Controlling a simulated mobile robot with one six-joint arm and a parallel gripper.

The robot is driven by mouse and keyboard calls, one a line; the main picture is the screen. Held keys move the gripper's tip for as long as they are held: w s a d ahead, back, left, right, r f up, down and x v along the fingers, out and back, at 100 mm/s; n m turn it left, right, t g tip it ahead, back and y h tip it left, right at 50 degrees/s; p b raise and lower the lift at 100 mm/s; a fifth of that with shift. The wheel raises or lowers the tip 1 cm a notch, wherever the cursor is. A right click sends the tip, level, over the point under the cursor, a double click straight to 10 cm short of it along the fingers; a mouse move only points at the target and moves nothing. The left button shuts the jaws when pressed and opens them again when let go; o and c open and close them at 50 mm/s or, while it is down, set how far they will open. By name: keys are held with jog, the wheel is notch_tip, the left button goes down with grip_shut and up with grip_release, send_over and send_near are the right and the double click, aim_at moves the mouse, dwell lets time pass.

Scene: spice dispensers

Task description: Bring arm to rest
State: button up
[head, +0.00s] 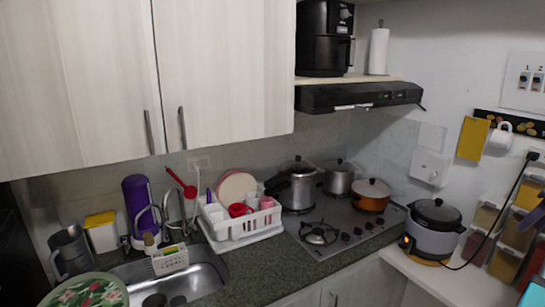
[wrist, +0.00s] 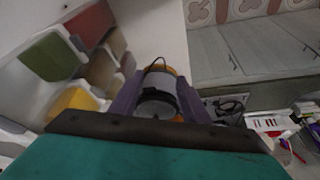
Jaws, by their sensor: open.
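My gripper (wrist: 158,88) shows in the wrist view, with its two purple fingers apart and nothing held between them. Past the gap, the grey rice cooker (wrist: 158,100) is in line with the fingers, but I cannot tell the distance. The spice dispensers (wrist: 52,57), with green, yellow and brown contents, are left of the fingers in the wrist view. In the head view the spice dispensers (head: 488,216) hang on the right wall. Purple and teal pieces at the head view's right edge look like my arm; the fingertips are not clear there.
The rice cooker (head: 434,228) stands on a white counter (head: 415,277) with its cord running to the wall. A stove (head: 340,222) holds several pots. A dish rack (head: 243,228) stands beside the sink (head: 190,277). A range hood (head: 358,95) and cabinets overhang the counter.

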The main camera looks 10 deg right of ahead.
jog(key=w+a+f+n+g+y+b, duration=0.1)
jog(key=w+a+f+n+g+y, duration=0.15)
jog(key=w+a+f, duration=1.35)
jog(key=w+a+f+n+g+y+b, duration=0.1)
jog(key=w+a+f+n, duration=0.15)
jog(key=a+f, duration=1.05)
jog(key=w+a+f+n+g+y+b, duration=0.1)
jog(key=w+a+f+g+y, duration=0.15)
jog(key=a+f, duration=1.05)
jog(key=s+a+f+g+h, duration=0.1)
jog(key=s+a+f, duration=0.3)
jog(key=a+f, duration=0.3)
jog(key=s+a+f+g+b, duration=0.1)
jog(key=s+a+f, duration=0.3)
jog(key=a+f, duration=0.3)
jog(key=s+a+f+g+h, duration=0.1)
jog(key=s+a+f, duration=0.4)
jog(key=a+f, duration=0.2)
jog(key=s+a+f+m+h, duration=0.1)
jog(key=s+a+f, duration=0.1)
jog(key=s, duration=0.5)
jog(key=s+a+f+m+g+h+b, duration=0.1)
jog(key=s+f, duration=0.3)
jog(key=s, duration=0.4)
jog(key=s+a+f+m+h, duration=0.1)
jog(key=s+a+f+m, duration=0.2)
jog(key=s, duration=0.4)
jog(key=shift+s+a+f+h, duration=0.2)
jog(key=shift+s+f+h, duration=0.1)
jog(key=shift+s+f, duration=0.1)
